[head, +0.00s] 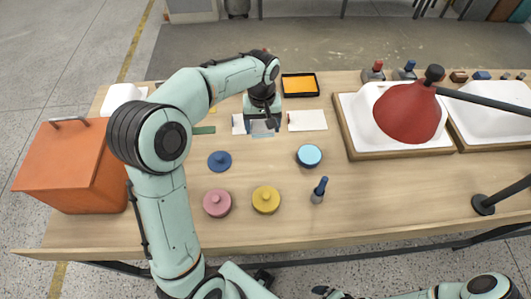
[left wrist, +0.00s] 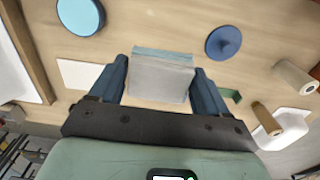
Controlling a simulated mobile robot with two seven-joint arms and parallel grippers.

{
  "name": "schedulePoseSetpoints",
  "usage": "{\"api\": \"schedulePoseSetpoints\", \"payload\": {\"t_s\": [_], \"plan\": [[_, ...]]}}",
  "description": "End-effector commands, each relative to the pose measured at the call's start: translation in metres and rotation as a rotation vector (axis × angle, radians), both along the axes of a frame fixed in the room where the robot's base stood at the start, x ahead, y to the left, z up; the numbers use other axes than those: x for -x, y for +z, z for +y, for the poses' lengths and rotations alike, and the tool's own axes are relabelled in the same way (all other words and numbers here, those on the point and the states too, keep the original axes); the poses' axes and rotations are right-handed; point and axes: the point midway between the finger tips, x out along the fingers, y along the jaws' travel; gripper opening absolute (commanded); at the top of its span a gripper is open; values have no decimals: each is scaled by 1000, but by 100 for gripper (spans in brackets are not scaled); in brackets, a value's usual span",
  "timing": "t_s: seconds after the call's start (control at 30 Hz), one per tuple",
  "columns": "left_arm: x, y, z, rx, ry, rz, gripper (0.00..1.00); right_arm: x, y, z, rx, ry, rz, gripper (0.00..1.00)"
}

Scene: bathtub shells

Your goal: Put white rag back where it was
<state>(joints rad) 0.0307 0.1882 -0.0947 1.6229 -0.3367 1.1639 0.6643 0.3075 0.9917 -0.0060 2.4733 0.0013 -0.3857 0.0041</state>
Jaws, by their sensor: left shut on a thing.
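My left gripper (head: 262,124) points down over the far middle of the table. In the left wrist view its two blue fingers (left wrist: 160,80) are shut on a flat grey-white piece that looks like the white rag (left wrist: 160,84). A light blue strip (left wrist: 164,53) shows along the far edge of this piece; I cannot tell whether it is a separate cloth beneath. In the head view the gripper partly hides the cloths under it. A flat white piece (head: 307,120) lies to its right. Part of my right gripper (head: 328,292) shows at the bottom edge; its jaws are unclear.
An orange box (head: 70,165) stands left. Blue (head: 219,161), pink (head: 217,203) and yellow (head: 265,199) lids and a cyan round piece (head: 309,156) lie in front. A black-rimmed orange tray (head: 300,84) is behind. A red lamp (head: 408,112) overhangs white basins (head: 400,145) at right.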

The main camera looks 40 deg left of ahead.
Motion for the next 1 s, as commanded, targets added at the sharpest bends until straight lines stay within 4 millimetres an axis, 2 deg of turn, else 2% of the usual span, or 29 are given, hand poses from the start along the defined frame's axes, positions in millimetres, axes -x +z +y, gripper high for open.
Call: {"api": "schedulePoseSetpoints", "payload": {"t_s": [0.03, 0.1, 0.33, 0.43, 0.57, 0.8, 1.0], "plan": [[2, -18, 0, 0, 0, 9, 52, 3, -4, 0, 0, 0, 3, 100], [2, -37, 0, 0, 0, 8, 52, 4, -6, 0, 0, 0, 6, 100], [1, -93, 0, 0, -2, 6, 52, 7, -11, 0, -1, 1, 8, 100], [1, -107, 0, 0, -1, 3, 52, 8, -12, 0, 0, 1, 9, 100], [0, -116, 0, 0, -2, 1, 52, 8, -13, 0, 0, 1, 9, 100], [1, -150, 0, 0, -2, 4, 52, 9, -15, 0, 0, 0, 10, 100], [0, -157, 0, -1, -2, -1, 52, 9, -15, 0, 0, 0, 10, 100]]}}
